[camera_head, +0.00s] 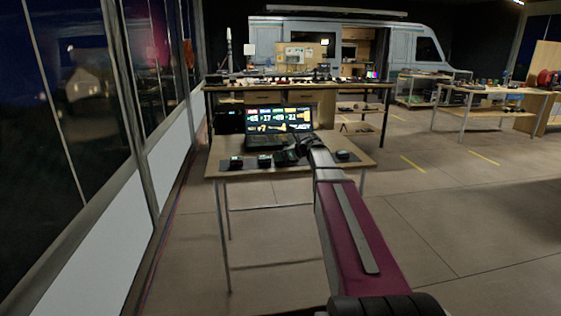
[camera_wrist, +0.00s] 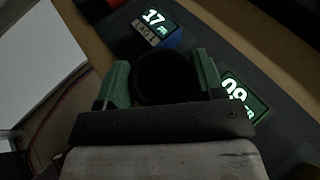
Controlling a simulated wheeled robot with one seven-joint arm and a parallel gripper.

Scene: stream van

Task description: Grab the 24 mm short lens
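In the wrist view a dark round thing (camera_wrist: 165,78), which looks like a lens seen end-on, lies between the green fingers of my gripper (camera_wrist: 165,82). One finger is on each side of it, with almost no gap showing. I cannot tell whether they press on it, and no 24 mm marking can be read. In the head view my gripper (camera_head: 288,157) is low over the near table (camera_head: 280,171), in front of the laptop (camera_head: 279,128). The thing between the fingers is too small and dark to make out there.
In the wrist view a lit display reading 17 (camera_wrist: 155,22) stands ahead, and another lit display (camera_wrist: 240,97) is close to the right finger, both on a dark mat (camera_wrist: 215,28). A long, crowded table (camera_head: 300,87) stands behind the laptop. Glass wall panels run along the left.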

